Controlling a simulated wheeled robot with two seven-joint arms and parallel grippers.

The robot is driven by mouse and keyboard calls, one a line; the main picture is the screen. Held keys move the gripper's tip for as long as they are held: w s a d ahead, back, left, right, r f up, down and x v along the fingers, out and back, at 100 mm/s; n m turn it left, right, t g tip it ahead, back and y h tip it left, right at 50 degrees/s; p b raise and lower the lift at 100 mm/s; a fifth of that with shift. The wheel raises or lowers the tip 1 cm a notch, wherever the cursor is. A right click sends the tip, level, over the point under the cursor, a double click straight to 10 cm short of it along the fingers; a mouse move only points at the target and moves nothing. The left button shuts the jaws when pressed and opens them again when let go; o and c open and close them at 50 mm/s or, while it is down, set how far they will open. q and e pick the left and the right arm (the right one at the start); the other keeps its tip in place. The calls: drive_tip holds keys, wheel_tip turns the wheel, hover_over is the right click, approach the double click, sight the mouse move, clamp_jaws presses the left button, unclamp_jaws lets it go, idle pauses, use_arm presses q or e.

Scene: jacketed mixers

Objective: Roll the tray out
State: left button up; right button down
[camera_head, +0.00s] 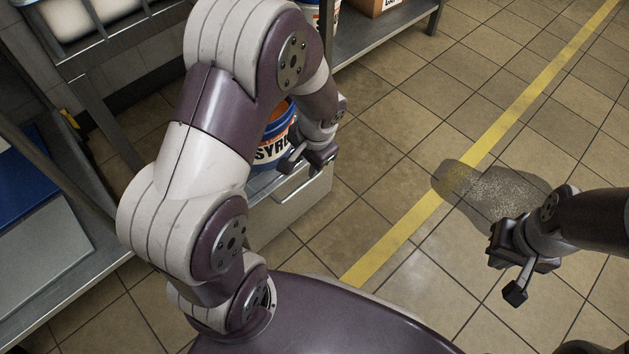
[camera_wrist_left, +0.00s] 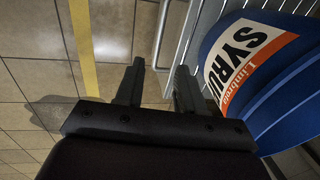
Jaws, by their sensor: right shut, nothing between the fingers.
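The tray (camera_head: 290,212) is a low grey metal drawer-like unit with a bar handle (camera_head: 300,182) on its front side. A blue syrup bucket (camera_head: 277,140) with a white and orange label stands on it, partly hidden by my left arm. My left gripper (camera_head: 306,162) is just above the handle. In the left wrist view its two fingers (camera_wrist_left: 158,80) are apart, with the handle bar (camera_wrist_left: 163,35) seen in the gap beyond them. Whether they touch the bar is unclear. My right gripper (camera_head: 508,268) is shut and empty, over the floor at right.
A wet-looking dark patch (camera_head: 480,187) lies on the tiled floor across the yellow line (camera_head: 405,228). Metal shelving (camera_head: 375,38) stands at the top, and a metal bench (camera_head: 45,255) is at left. The floor right of the tray is otherwise clear.

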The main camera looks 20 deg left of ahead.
sight(302, 186)
use_arm(q)
drive_tip(key=f+b, duration=0.2)
drive_tip(key=f, duration=0.1)
drive_tip(key=a+f+b, duration=0.1)
drive_tip(key=f+b, duration=0.2)
drive_tip(key=f, duration=0.1)
drive_tip(key=a+f+b, duration=0.1)
drive_tip(key=f+b, duration=0.1)
drive_tip(key=f, duration=0.2)
drive_tip(key=shift+w+f, duration=0.15)
drive_tip(key=shift+w, duration=0.25)
drive_tip(key=shift+d, duration=0.1)
clamp_jaws()
